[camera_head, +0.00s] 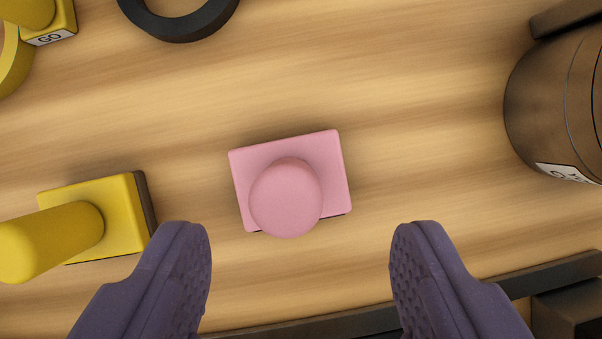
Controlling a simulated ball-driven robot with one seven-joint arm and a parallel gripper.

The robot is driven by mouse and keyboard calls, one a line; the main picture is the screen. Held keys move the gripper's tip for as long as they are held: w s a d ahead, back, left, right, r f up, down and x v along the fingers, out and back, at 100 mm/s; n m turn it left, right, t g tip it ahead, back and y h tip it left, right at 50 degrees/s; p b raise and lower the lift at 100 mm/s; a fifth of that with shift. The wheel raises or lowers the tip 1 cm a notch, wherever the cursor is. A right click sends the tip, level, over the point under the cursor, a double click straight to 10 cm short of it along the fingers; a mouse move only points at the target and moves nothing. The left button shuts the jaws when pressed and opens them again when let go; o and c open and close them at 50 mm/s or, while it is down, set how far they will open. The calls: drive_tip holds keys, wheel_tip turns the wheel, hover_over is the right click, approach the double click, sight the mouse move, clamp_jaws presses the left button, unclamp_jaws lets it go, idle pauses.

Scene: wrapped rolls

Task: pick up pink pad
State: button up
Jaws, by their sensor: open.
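The pink pad (328,150) lies flat on the wooden surface, near the middle of the view and slightly turned. It is a square pink block with a rounded pink knob (286,198) standing on it. A thin dark edge shows beneath it. My gripper (300,240) is open, with its two purple, textured fingers at the lower left and lower right. The pad appears in the gap between the fingers, a little beyond the tips in the picture. Nothing is between the fingers' pads, and I see no contact with the pink pad.
A yellow pad with a tall yellow handle (120,215) lies left, close to my left finger in the picture. Another yellow piece (50,32) is at the upper left, and a black ring (180,27) at the top. A dark brown canister (540,110) stands right. A dark rail (560,270) crosses the bottom.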

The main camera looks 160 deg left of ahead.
sight(285, 222)
drive_tip(key=b+x, duration=0.1)
drive_tip(key=x, duration=0.1)
drive_tip(key=b+x, duration=0.1)
drive_tip(key=x, duration=0.1)
drive_tip(key=a+b+x, duration=0.1)
drive_tip(key=x, duration=0.1)
drive_tip(key=shift+s+d+f, duration=0.1)
drive_tip(key=shift+s+f, duration=0.05)
drive_tip(key=shift+f, duration=0.15)
drive_tip(key=shift+c, duration=0.2)
clamp_jaws()
